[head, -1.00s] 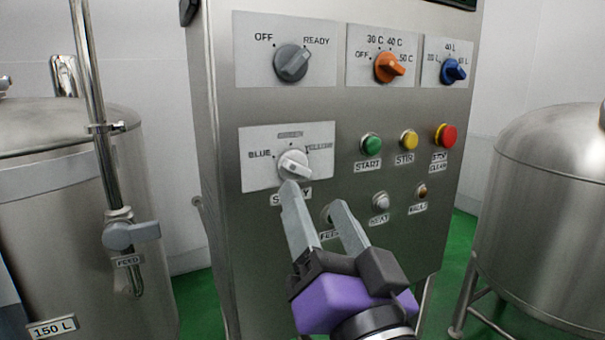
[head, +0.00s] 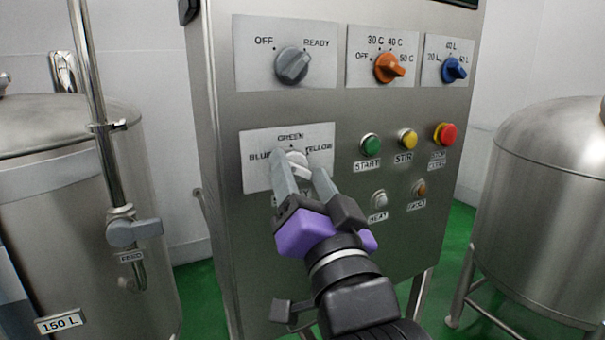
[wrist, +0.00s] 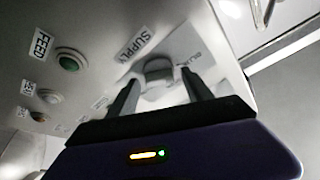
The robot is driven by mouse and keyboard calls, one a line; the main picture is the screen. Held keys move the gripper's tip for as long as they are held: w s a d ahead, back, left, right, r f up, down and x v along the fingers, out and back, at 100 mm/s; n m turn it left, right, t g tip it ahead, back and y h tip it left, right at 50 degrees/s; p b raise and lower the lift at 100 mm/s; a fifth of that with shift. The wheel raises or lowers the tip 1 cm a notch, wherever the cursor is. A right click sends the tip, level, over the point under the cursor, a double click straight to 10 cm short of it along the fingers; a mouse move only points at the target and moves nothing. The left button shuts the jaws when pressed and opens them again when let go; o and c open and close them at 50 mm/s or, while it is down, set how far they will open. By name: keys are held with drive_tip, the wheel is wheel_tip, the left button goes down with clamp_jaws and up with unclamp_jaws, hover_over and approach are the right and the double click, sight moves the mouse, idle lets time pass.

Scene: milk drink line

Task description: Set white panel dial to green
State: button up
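The white panel dial (head: 297,158) sits on a white plate (head: 257,177) marked BLUE, GREEN and YELLOW. The GREEN mark is at the top, BLUE at the left and YELLOW at the right. My gripper (head: 298,164) is open, with one finger on each side of the dial in the head view. In the wrist view the dial (wrist: 158,70) shows between the two spread fingertips, with gaps on both sides. The fingers partly cover the dial in the head view, so I cannot tell which mark it points at.
A grey OFF/READY dial (head: 292,65), an orange temperature dial (head: 389,67) and a blue litre dial (head: 453,69) are above. The green START (head: 370,145), yellow STIR (head: 407,139) and red (head: 444,133) buttons are to the right. Steel tanks flank the panel.

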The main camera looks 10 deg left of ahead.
drive_tip(key=c, duration=1.2)
drive_tip(key=shift+c, duration=0.2)
drive_tip(key=shift+m, duration=0.4)
drive_tip(key=m+h, duration=0.1)
drive_tip(key=m, duration=0.2)
drive_tip(key=m+h, duration=0.2)
drive_tip(key=m, duration=0.1)
drive_tip(key=shift+s+r, duration=0.1)
drive_tip(key=shift+r, duration=0.05)
drive_tip(key=m+g, duration=0.1)
drive_tip(key=m, duration=0.2)
drive_tip(key=m+g+h, duration=0.1)
drive_tip(key=m, duration=0.2)
drive_tip(key=shift+m, duration=0.3)
drive_tip(key=shift+g+h, duration=0.3)
drive_tip(key=shift+h, duration=0.1)
drive_tip(key=o, duration=1.3)
